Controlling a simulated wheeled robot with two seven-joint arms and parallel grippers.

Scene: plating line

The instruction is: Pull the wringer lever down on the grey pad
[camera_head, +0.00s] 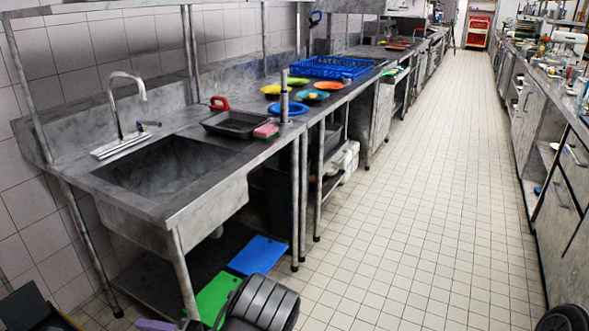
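I cannot make out a wringer, its lever or a grey pad in the head view. A green pad (214,296) and a blue pad (258,255) lie low down by the sink counter, at the lower middle. A dark ribbed shape (262,304) at the bottom edge covers part of the green pad; I cannot tell what it is. Neither of my grippers can be made out.
A metal sink (165,170) with a tap (127,100) stands on the left. A dark tray (237,124), a red-handled item (219,103), a pink sponge (266,131), plates and a blue rack (331,67) sit on the counter. The tiled aisle (430,190) is clear.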

